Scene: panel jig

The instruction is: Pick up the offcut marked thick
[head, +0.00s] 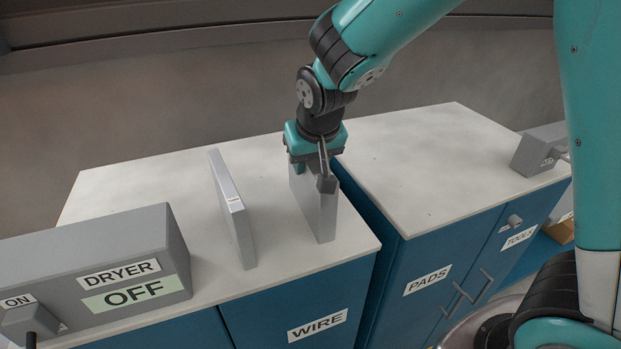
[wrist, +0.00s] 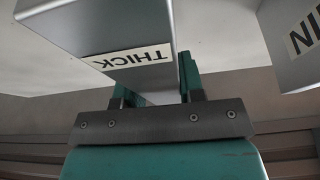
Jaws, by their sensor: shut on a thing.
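The offcut marked THICK (wrist: 125,30) is a grey upright slab, and its label reads upside down in the wrist view. My gripper (wrist: 155,88) has one teal finger on each side of it and is shut on it. In the head view the same slab (head: 320,215) stands upright at the right part of the left worktop, under my gripper (head: 316,172). I cannot tell whether its lower edge touches the worktop. A second grey slab (head: 234,212) stands to its left, apart from it. That slab's label is partly cut off in the wrist view (wrist: 290,45).
A grey dryer box (head: 110,262) marked OFF stands at the front left of the worktop (head: 130,190). A gap separates this worktop from the mostly bare right one (head: 420,150), which has a grey box (head: 536,150) at its far right.

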